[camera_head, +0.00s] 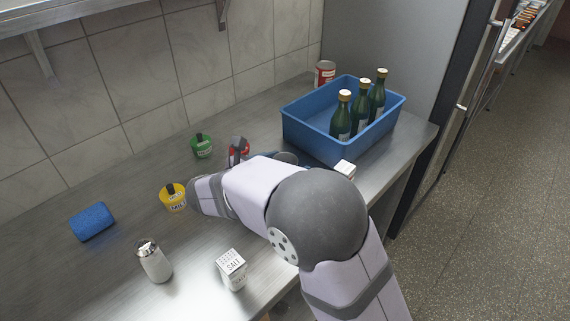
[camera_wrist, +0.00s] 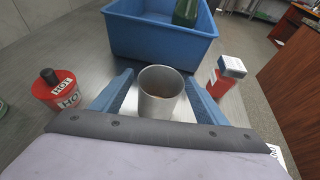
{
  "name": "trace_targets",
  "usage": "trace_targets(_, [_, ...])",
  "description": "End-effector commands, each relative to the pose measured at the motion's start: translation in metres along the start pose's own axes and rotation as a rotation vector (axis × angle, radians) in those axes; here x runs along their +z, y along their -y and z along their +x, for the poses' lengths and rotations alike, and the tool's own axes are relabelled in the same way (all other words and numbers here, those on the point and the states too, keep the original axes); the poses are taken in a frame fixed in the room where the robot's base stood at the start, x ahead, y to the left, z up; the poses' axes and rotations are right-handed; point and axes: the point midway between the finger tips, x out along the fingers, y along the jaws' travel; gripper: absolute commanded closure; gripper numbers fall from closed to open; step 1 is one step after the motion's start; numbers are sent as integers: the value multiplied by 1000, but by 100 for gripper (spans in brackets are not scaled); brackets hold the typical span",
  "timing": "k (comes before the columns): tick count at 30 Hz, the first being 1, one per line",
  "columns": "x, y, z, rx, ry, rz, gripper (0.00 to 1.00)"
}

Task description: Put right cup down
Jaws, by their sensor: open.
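A grey metal cup (camera_wrist: 161,97) stands upright on the counter, with something brownish inside. In the head view only a part of the cup (camera_head: 288,157) shows behind my arm. My gripper (camera_wrist: 159,78) is open, with one blue finger on each side of the cup. Slim gaps seem to show between the fingers and the cup wall, but I cannot tell if either touches. In the head view my arm hides most of the gripper. I see only one cup.
A blue bin (camera_head: 312,143) with green bottles (camera_head: 362,108) stands just beyond the cup. A red HOT tub (camera_wrist: 62,91) is at left, a red-and-white box (camera_wrist: 225,76) at right. Yellow tub (camera_head: 173,197), green tub (camera_head: 202,147), shaker (camera_head: 154,262) and salt box (camera_head: 231,270) stand around.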

Motion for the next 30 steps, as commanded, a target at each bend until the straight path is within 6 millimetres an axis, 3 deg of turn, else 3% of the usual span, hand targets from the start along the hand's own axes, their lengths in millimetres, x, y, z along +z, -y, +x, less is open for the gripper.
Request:
trace_targets(8, [3, -1, -16, 3, 0, 1, 33])
trace_targets(21, [2, -1, -91, 5, 0, 1, 33])
trace_targets(30, [3, 0, -119, 1, 0, 0, 33])
